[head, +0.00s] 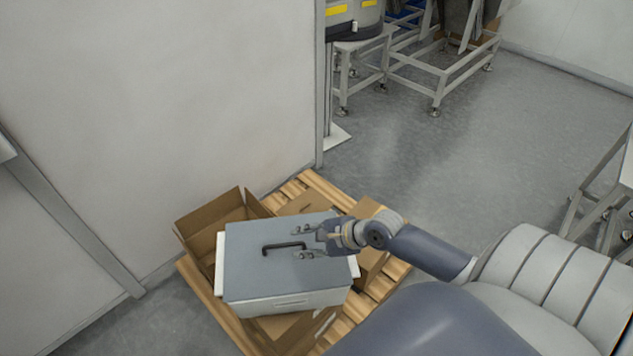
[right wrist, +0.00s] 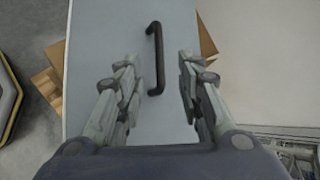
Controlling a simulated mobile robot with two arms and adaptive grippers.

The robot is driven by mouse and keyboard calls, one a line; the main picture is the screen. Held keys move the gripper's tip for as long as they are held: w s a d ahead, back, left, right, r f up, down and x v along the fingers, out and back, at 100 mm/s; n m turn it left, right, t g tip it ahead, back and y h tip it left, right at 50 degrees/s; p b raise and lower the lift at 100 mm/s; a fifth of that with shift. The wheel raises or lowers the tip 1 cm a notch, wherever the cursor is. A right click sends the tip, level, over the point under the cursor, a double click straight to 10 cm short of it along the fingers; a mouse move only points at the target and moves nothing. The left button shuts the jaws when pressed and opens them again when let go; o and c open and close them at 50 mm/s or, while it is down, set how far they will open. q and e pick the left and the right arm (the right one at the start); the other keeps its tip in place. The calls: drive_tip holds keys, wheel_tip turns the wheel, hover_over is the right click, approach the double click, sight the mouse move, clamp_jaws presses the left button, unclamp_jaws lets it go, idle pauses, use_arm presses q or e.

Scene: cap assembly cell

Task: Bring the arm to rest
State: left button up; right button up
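My right gripper (head: 303,243) is over the grey lid of a box (head: 255,270) that has a black handle (head: 284,247). In the right wrist view the two fingers of my right gripper (right wrist: 157,85) are spread apart. The black handle (right wrist: 155,58) shows in the gap between them, and nothing is gripped. The grey lid (right wrist: 100,30) fills the middle of that view. Whether the fingers touch the lid I cannot tell. My left gripper is not in view.
The box sits over open cardboard boxes (head: 196,214) on a wooden pallet (head: 318,183). A pale wall panel (head: 150,90) stands behind and to the left. White wheeled frames (head: 437,88) stand at the back. A white table (head: 626,165) is at the right edge. Grey floor (head: 450,165) between them is clear.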

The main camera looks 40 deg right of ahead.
drive_tip(key=shift+v, duration=2.15)
drive_tip(key=s+a+n+g+h, duration=0.2)
drive_tip(key=s+a+n, duration=0.3)
drive_tip(key=s+n, duration=0.5)
drive_tip(key=s+a+n+g+h, duration=0.25)
drive_tip(key=s+a+n, duration=0.3)
drive_tip(key=n, duration=0.75)
wheel_tip(320, 180, down, 26)
drive_tip(key=s+g, duration=0.2)
drive_tip(key=s+d+f, duration=0.2)
drive_tip(key=s+f, duration=0.6)
drive_tip(key=s+d+f, duration=0.2)
drive_tip(key=s+f, duration=0.6)
drive_tip(key=s, duration=0.1)
drive_tip(key=shift+f+n+g, duration=0.35)
drive_tip(key=shift+n+g, duration=0.05)
drive_tip(key=shift+g, duration=0.05)
